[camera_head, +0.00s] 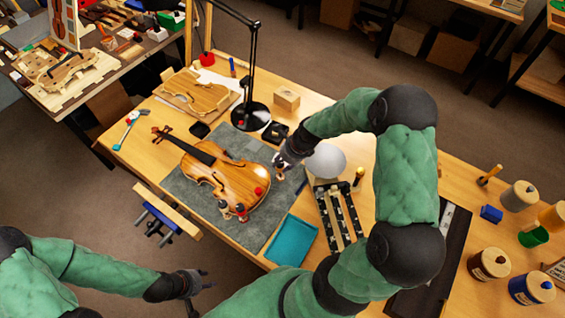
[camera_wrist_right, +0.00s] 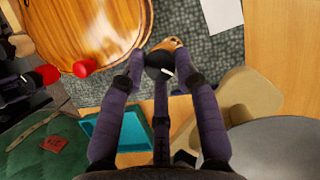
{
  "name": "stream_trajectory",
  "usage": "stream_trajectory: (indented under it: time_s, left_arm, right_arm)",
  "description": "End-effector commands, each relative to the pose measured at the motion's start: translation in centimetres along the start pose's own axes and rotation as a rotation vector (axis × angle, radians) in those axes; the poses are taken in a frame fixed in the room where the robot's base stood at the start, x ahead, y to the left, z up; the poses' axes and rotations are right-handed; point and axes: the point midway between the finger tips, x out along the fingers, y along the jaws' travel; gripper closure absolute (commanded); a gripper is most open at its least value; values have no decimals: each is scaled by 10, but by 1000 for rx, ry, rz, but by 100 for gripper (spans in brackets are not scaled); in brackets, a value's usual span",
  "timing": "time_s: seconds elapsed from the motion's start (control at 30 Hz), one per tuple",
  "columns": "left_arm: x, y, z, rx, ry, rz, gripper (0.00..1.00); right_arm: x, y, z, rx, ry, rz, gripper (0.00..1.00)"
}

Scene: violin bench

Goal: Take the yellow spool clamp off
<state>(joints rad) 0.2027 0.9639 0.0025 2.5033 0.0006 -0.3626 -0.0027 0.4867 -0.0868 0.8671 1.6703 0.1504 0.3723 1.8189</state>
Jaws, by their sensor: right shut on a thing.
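The violin (camera_head: 225,172) lies on the grey mat (camera_head: 256,225), its body also filling the upper left of the wrist view (camera_wrist_right: 110,25). My right gripper (camera_head: 281,164) is beside the violin's right edge, shut on a small clamp (camera_wrist_right: 159,65) with a black end and a yellow-orange end. The clamp appears apart from the violin edge, over the mat; its height is unclear. A red spool clamp (camera_head: 259,191) sits at the violin's edge, also in the wrist view (camera_wrist_right: 85,68). Other clamps (camera_head: 240,208) sit at the lower edge. My left gripper (camera_head: 200,281) appears open and empty, off the bench front.
An empty teal tray (camera_head: 291,241) lies right of the mat's lower corner. A black lamp base (camera_head: 250,116) stands behind the violin. A white dome (camera_head: 326,160) and a dark slotted rack (camera_head: 338,212) stand right of my right gripper.

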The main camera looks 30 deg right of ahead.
Motion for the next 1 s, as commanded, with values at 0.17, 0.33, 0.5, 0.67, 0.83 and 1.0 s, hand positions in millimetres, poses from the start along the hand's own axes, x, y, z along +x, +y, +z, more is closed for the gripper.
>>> stream_trajectory:
  time_s: [0.17, 0.33, 0.5, 0.67, 0.83, 1.0]
  left_arm:
    - [-15, 6, 0, 0, 0, 0, 60]
    - [-26, 9, 1, 0, 0, 0, 60]
    - [-37, 13, 1, 0, 0, 0, 60]
    - [-47, 17, 2, 0, 0, 0, 60]
    - [-58, 21, 2, 0, 0, 0, 60]
    - [-62, 22, 2, 0, 0, 0, 60]
  right_arm:
    - [-14, 0, 6, 0, 0, 0, 100]
    - [-24, 0, 10, 0, 0, 0, 100]
    - [-33, 0, 14, 0, 0, 1, 100]
    - [-42, 0, 17, 1, 1, 1, 100]
    - [-52, 0, 21, 1, 1, 1, 100]
    - [-55, 0, 23, 1, 0, 1, 100]
